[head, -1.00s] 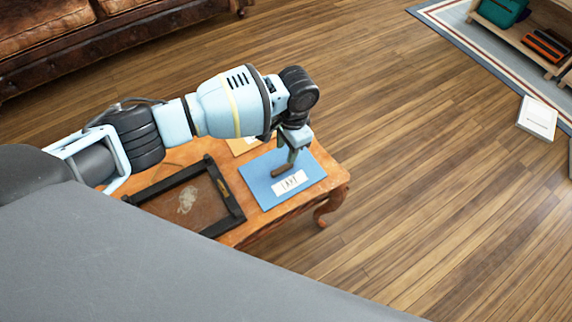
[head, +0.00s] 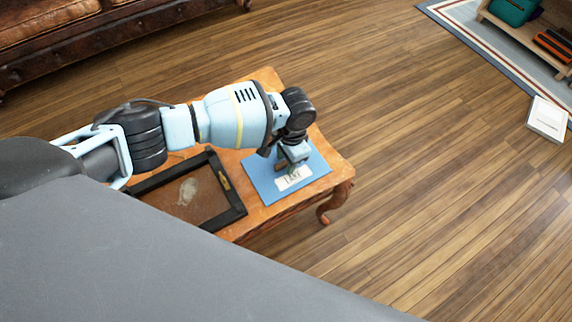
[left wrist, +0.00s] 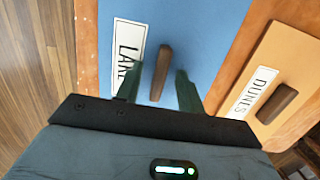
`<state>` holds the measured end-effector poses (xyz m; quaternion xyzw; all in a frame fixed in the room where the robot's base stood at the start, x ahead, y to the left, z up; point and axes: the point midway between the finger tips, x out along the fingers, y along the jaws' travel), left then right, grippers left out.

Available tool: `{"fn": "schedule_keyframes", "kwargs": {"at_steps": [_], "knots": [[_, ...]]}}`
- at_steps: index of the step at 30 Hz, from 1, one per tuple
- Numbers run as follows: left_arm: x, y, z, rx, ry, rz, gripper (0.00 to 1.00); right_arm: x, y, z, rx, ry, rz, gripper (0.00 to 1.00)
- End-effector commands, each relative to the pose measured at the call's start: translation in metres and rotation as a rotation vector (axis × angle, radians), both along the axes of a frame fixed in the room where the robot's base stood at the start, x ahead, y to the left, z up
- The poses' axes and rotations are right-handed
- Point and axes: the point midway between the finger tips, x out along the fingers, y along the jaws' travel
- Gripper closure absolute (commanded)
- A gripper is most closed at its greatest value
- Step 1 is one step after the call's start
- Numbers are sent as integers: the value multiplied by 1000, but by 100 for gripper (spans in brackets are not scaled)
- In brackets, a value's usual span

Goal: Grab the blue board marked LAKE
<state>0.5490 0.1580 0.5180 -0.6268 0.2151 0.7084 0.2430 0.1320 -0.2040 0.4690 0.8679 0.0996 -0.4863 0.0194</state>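The blue board marked LAKE (head: 262,184) lies flat on a wooden table. In the left wrist view the blue board (left wrist: 205,35) carries a white LAKE label (left wrist: 128,50) and a brown wooden handle (left wrist: 161,72). My left gripper (head: 289,168) is low over the board in the head view. In the left wrist view the left gripper's fingers (left wrist: 158,88) are apart, one on each side of the handle's near end, with gaps between. The handle is mostly hidden by the gripper in the head view. My right gripper is in neither view.
An orange board marked DUNES (left wrist: 290,55) with its own handle lies beside the blue one. A dark-framed tray (head: 236,210) sits on the table (head: 338,172) to the left. Wooden floor is open to the right; a leather sofa (head: 60,45) stands behind.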

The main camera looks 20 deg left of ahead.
Motion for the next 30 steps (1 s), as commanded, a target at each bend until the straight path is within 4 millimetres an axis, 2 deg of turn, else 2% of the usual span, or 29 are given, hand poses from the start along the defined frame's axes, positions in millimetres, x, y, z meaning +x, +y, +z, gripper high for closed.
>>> {"fn": "schedule_keyframes", "kwargs": {"at_steps": [6,15,25,30], "knots": [[0,0,0,-1,-1,0,63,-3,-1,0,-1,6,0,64],[0,0,0,-1,-1,-1,100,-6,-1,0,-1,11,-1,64],[0,0,2,-1,-1,-1,100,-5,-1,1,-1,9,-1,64],[1,0,21,-2,-4,-1,100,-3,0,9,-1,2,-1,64]]}}
